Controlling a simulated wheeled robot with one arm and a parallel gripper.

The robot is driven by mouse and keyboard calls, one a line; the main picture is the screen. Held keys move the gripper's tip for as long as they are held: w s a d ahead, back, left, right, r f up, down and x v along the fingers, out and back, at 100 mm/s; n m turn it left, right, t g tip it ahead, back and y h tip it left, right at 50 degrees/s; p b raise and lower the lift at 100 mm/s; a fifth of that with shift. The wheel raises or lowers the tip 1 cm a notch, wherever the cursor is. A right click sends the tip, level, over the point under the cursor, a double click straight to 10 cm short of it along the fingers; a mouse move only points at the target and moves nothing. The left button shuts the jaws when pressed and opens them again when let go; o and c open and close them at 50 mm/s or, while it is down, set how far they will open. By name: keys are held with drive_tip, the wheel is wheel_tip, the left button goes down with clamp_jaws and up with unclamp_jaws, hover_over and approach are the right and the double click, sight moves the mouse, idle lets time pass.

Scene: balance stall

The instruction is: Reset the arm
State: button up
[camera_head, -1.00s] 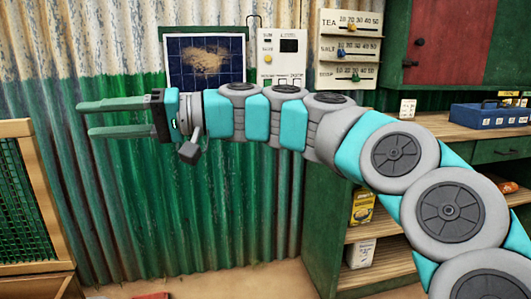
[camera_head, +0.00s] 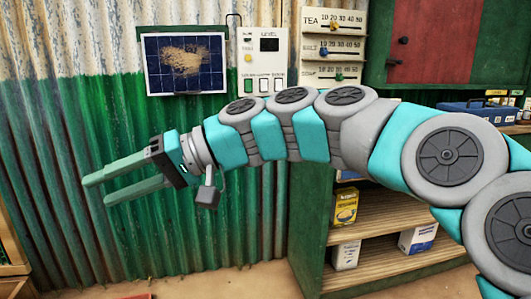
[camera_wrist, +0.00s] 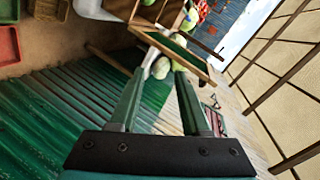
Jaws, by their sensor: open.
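My gripper (camera_head: 124,180) is at the left of the head view, at the end of my turquoise and grey arm. Its two green fingers point left and slightly down, apart, with nothing between them. It hangs in the air in front of the corrugated wall (camera_head: 100,125). In the wrist view my gripper (camera_wrist: 165,75) also shows its fingers spread and empty. Beyond the fingertips there is a wooden-framed green panel (camera_wrist: 172,48) with pale rounded things near it, too small to name.
A dark gridded panel (camera_head: 186,63) and a white control panel (camera_head: 262,60) hang on the wall. A slider board (camera_head: 333,48) is beside them. Shelves at right hold a yellow box (camera_head: 345,206) and a blue-white box (camera_head: 418,238). A blue case (camera_head: 478,112) stands on the counter.

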drive_tip(key=s+d+f+m+t+h, duration=0.15)
drive_tip(key=s+d+f+h, duration=0.25)
drive_tip(key=d+f, duration=0.65)
drive_tip(key=s+d+f+m+t+h, duration=0.15)
drive_tip(key=s+d+f+h, duration=0.3)
drive_tip(key=d+f, duration=0.6)
drive_tip(key=s+d+f+m+h, duration=0.2)
drive_tip(key=s+d+f, duration=0.2)
drive_tip(key=d, duration=0.4)
drive_tip(key=s+d+f+m+g+h, duration=0.1)
drive_tip(key=s+d+f+m+h, duration=0.1)
drive_tip(key=s+d+f, duration=0.3)
drive_tip(key=d+f+h, duration=0.1)
drive_tip(key=d+f, duration=0.1)
drive_tip(key=d, duration=0.1)
drive_tip(key=shift+d+g, duration=0.15)
drive_tip(key=shift+g, duration=0.15)
drive_tip(key=shift+h, duration=0.25)
